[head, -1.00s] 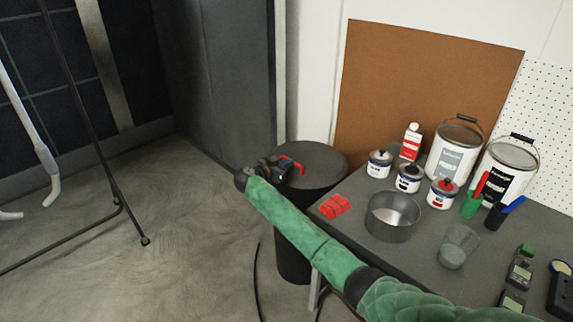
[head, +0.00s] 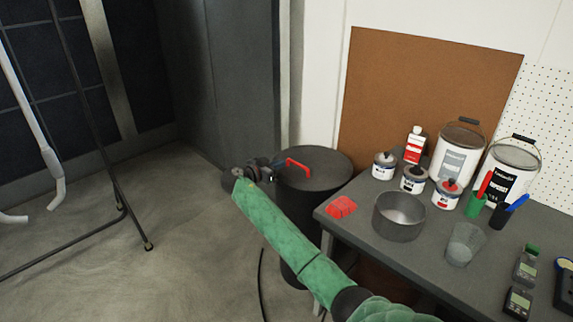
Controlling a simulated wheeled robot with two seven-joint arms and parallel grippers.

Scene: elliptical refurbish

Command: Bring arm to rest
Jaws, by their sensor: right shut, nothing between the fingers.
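My right arm, in a green sleeve, reaches in from the bottom toward the centre of the head view. At its end, my dark right gripper (head: 268,168) is turned to the right and is shut with nothing in it. My left arm and gripper are not in view.
A black metal stand (head: 122,200) is at the left.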

